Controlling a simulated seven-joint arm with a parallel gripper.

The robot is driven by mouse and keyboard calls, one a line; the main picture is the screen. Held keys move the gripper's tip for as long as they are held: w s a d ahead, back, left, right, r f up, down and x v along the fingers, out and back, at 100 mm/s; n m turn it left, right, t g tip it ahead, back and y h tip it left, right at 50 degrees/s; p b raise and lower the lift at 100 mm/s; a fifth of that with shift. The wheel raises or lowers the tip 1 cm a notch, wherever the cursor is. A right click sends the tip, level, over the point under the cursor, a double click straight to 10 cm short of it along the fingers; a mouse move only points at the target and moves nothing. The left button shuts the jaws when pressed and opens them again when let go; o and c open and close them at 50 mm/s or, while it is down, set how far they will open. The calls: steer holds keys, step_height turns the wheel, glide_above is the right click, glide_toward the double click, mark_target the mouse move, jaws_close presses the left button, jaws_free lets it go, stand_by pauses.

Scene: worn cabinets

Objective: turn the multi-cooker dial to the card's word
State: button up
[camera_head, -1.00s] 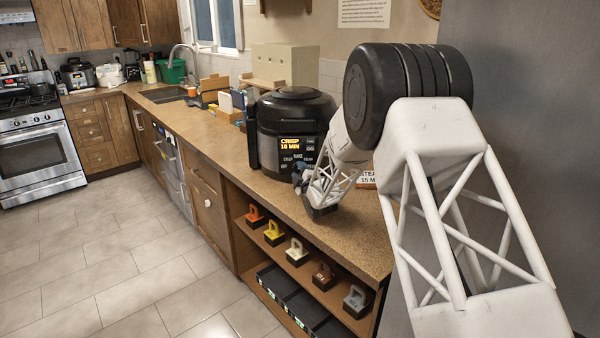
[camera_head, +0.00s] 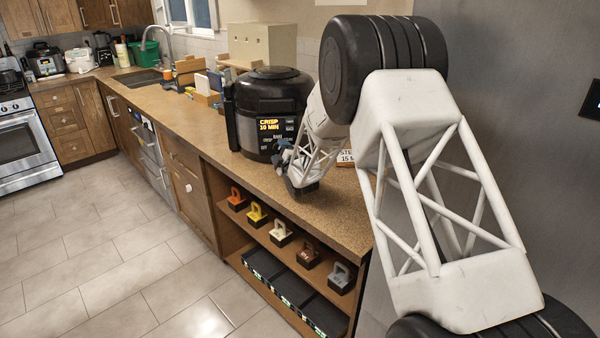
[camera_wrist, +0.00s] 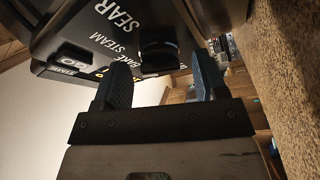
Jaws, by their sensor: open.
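The black multi-cooker (camera_head: 275,92) stands on the counter, and its display (camera_head: 275,125) reads "CRISP 10 MIN". The card (camera_head: 346,157) is mostly behind my arm; only "STE" and "15 M" show. In the wrist view the cooker's panel (camera_wrist: 100,40) shows the words SEAR, STEAM and BAKE. The dark dial (camera_wrist: 158,52) sits beside these words. My gripper (camera_wrist: 162,65) is open, its two blue-grey fingers on either side of the dial in the picture; I cannot tell whether they touch it. In the head view my gripper (camera_head: 284,155) is at the cooker's lower front, hiding the dial.
The counter (camera_head: 185,125) is clear left of the cooker's front. A beige box (camera_head: 262,45) and small boards (camera_head: 205,85) stand behind it. The open shelf below holds several handled blocks (camera_head: 280,234) and dark bins (camera_head: 292,288). A grey wall (camera_head: 500,80) is at the right.

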steer(key=shift+n, duration=0.3)
steer(key=n+g, duration=0.1)
steer(key=n, duration=0.2)
steer(key=shift+r+n+g, duration=0.15)
steer(key=shift+n+g, duration=0.15)
steer(key=shift+v, duration=3.9)
steer(key=s+d+r+m+g+h, duration=0.3)
steer(key=s+m, duration=0.2)
steer(key=s, duration=0.6)
steer(key=s+d+r+m+g+h, duration=0.3)
steer(key=s+m, duration=0.2)
steer(key=s, duration=0.6)
